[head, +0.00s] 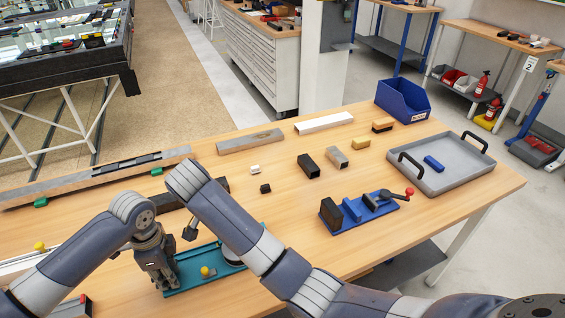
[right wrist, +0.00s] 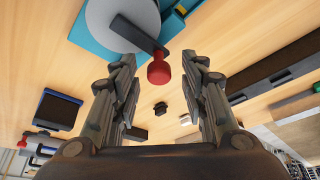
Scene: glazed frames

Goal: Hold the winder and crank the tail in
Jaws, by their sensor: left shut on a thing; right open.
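I cannot make out the tail.
A blue fixture (head: 350,222) with a red-knobbed lever stands right of my right arm. Small blocks (head: 308,166) lie mid-table. A grey tray (head: 455,178) and blue bin (head: 403,97) are at the right. A long bar (head: 70,188) lies along the left edge.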

